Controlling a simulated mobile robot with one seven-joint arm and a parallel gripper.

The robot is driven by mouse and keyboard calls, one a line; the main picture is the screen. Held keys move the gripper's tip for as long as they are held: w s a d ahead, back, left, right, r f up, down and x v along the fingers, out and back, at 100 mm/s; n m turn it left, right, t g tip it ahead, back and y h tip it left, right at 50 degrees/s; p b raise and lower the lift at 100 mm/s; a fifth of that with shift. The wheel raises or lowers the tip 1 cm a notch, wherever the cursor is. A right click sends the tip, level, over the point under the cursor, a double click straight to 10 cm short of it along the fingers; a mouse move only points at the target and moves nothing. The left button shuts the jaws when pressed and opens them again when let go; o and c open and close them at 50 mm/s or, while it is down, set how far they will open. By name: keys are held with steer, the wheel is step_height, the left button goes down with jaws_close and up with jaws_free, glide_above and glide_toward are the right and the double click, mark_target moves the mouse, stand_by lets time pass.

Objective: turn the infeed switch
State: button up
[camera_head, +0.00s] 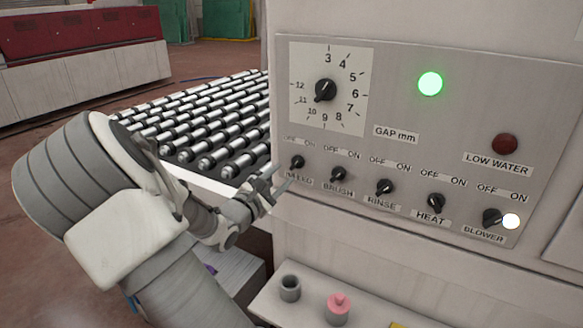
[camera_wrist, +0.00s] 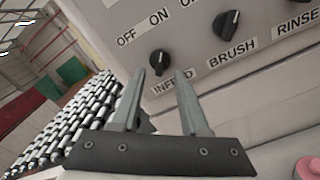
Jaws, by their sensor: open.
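The infeed switch (camera_head: 297,162) is a small black knob at the left end of the row on the grey control panel (camera_head: 405,60), with OFF and ON marked above it. In the wrist view the infeed knob (camera_wrist: 160,62) lies just beyond the fingertips, between them in the picture. My gripper (camera_head: 277,178) is open and empty, close to the panel, just left of and below the knob. The fingers (camera_wrist: 163,90) do not appear to touch the knob. One fingertip partly covers the INFEED label.
The brush knob (camera_head: 336,173), rinse knob (camera_head: 384,187), heat knob (camera_head: 436,203) and blower knob (camera_head: 491,217) continue to the right. A gap dial (camera_head: 325,89) is above. A roller conveyor (camera_head: 215,120) lies left.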

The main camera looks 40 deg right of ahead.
mark_target(295, 165)
steer(key=x, duration=0.5)
steer(key=shift+w+d, duration=0.15)
steer(key=shift+d, duration=0.2)
jaws_close()
